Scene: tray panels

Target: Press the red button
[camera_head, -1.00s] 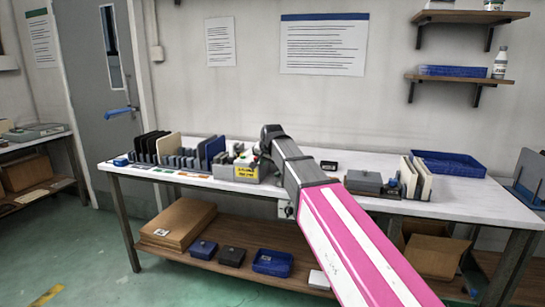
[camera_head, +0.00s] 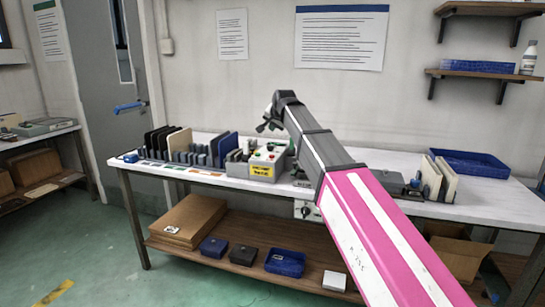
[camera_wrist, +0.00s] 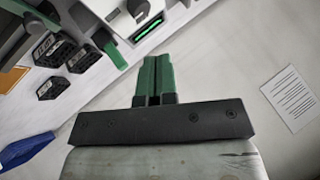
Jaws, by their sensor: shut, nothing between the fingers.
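A grey control box (camera_head: 262,167) with a yellow label stands on the white workbench, left of my forearm in the head view. I cannot make out the red button there.
A rack of upright panels (camera_head: 190,150) stands left of the box. A blue tray (camera_head: 468,163) and pale upright plates (camera_head: 446,178) are at the right. Boxes and small trays lie on the lower shelf (camera_head: 240,245). Black blocks (camera_wrist: 83,58) show in the wrist view.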

